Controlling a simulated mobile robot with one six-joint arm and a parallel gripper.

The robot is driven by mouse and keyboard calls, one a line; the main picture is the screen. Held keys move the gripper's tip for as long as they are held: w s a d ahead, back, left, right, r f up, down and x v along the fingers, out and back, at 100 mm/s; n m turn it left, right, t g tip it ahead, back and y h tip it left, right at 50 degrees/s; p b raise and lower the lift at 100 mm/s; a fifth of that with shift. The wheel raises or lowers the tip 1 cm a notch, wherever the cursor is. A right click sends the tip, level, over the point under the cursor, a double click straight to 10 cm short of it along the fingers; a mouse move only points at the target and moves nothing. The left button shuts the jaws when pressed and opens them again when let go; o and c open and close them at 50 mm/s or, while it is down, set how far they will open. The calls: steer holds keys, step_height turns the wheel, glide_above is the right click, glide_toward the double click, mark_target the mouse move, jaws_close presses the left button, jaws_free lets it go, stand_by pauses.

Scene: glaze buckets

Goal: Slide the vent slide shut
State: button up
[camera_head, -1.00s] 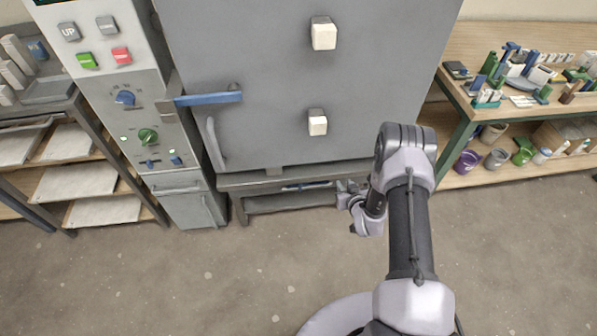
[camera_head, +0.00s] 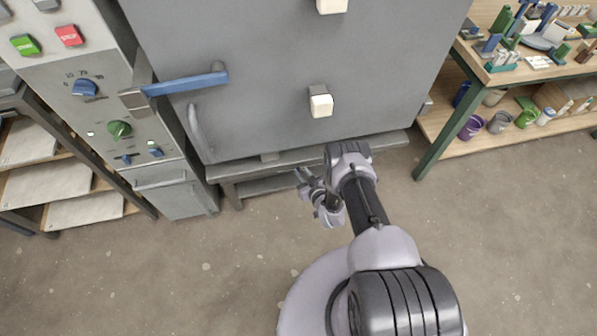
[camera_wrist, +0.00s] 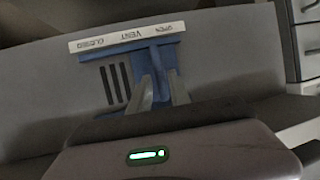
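The vent slide (camera_wrist: 158,72) is blue and shows in the wrist view under a white label strip (camera_wrist: 126,37). The strip reads upside down, with CLOSED at the left and OPEN at the right. Dark vent slots (camera_wrist: 115,82) are uncovered left of the slide's upright tab. My gripper (camera_wrist: 160,78) has one finger on each side of this tab; I cannot tell whether they press on it. In the head view my gripper (camera_head: 304,178) is low at the kiln's base, and the slide cannot be made out there.
The grey kiln (camera_head: 260,80) stands above my gripper, with a blue door handle (camera_head: 185,84) and a control panel (camera_head: 95,95) at its left. A slab shelf (camera_head: 60,185) is at the far left, a workbench (camera_head: 485,70) at the right. The floor in front is clear.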

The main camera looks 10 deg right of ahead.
steer(key=shift+b+x, duration=0.7)
steer(key=shift+x, duration=1.2)
jaws_close()
steer(key=shift+s+d, duration=0.1)
